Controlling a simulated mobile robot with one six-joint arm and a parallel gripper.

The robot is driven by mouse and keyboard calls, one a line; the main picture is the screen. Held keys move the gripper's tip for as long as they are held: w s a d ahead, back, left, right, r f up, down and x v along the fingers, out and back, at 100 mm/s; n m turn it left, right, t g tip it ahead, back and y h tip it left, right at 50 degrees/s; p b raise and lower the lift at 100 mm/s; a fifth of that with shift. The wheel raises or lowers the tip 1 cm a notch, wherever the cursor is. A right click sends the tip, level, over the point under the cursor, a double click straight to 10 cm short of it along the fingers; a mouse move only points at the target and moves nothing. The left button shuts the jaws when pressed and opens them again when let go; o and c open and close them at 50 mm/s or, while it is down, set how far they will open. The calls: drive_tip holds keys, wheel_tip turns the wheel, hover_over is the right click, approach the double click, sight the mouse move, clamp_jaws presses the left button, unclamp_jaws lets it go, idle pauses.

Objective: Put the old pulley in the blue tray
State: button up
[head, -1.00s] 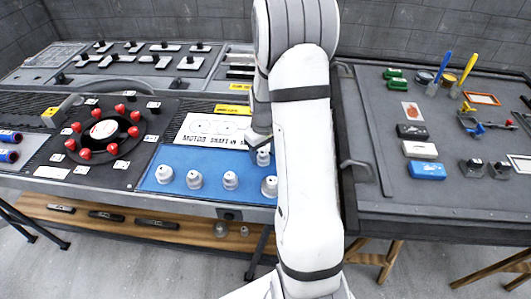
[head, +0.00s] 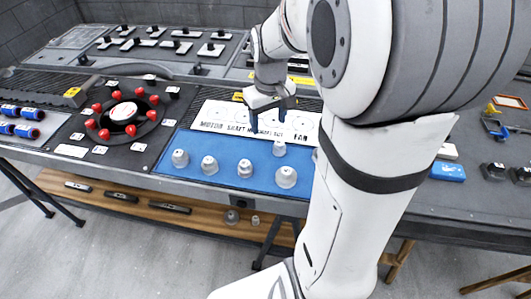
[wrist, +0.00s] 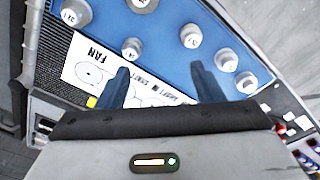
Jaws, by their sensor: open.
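A blue flat panel or tray (head: 185,178) lies along the front of the left bench, with several pale grey stepped pieces on it. They look like pulleys: one stands at the back (head: 279,148), others along the front (head: 209,165) (head: 286,177). Some carry small labels in the wrist view (wrist: 131,48). I cannot tell which is the old pulley. My gripper (head: 270,118) is open and empty, pointing down near the white sign behind the pieces. In the wrist view its fingers (wrist: 160,72) are apart, with blue surface and the sign between and beyond them.
The white sign (head: 225,115) reads MOTOR SHAFT and FAN. A round fixture with red knobs (head: 122,113) stands to the left, with blue cylinders (head: 20,129) beyond. A wooden shelf (head: 130,208) runs below. My arm hides part of the right bench.

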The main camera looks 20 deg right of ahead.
drive_tip(key=s+a+r+t, duration=0.1)
drive_tip(key=s+a, duration=0.2)
drive_tip(key=s, duration=0.4)
drive_tip(key=s+a+r+m, duration=0.1)
drive_tip(key=s+a, duration=0.3)
drive_tip(key=s, duration=0.3)
drive_tip(key=shift+a+r+t, duration=0.2)
drive_tip(key=shift+r+t, duration=0.05)
drive_tip(key=shift+t, duration=0.15)
